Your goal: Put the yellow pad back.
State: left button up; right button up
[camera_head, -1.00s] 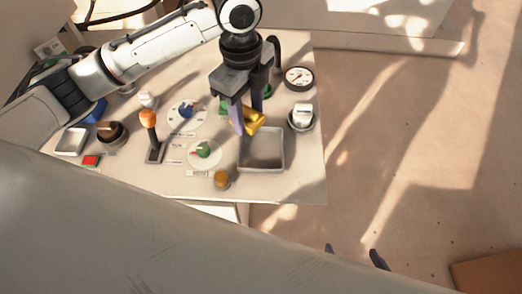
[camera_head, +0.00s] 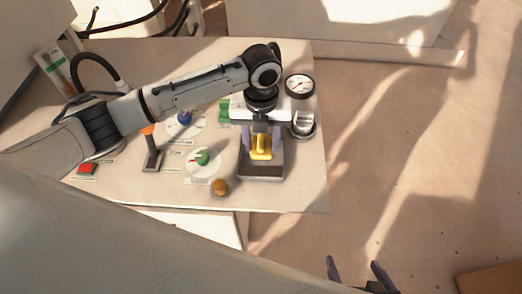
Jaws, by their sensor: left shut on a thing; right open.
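The yellow pad (camera_head: 261,153) is between the fingers of my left gripper (camera_head: 261,146), which is shut on it. The pad is over or inside the square grey tray (camera_head: 261,174) at the right part of the table; I cannot tell whether it touches the tray floor. My gripper and arm hide the tray's far side. My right gripper (camera_head: 356,271) is open and empty at the bottom edge, off the table and over the floor.
Around the tray are a brown knob (camera_head: 220,187), a green dial (camera_head: 202,158), a green block (camera_head: 224,111), a round gauge (camera_head: 300,86) and a metal cup (camera_head: 302,125). A lever (camera_head: 152,155) and a red button (camera_head: 87,169) are further left.

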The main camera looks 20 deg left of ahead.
aim_at(261, 152)
pick_arm(q)
jog(key=shift+f, duration=1.85)
jog(key=shift+f, duration=0.2)
jog(key=o, duration=1)
jog(key=shift+r, duration=0.1)
notch_tip(261, 152, up, 12)
jog(key=shift+r, duration=0.15)
jog(key=shift+s, duration=0.1)
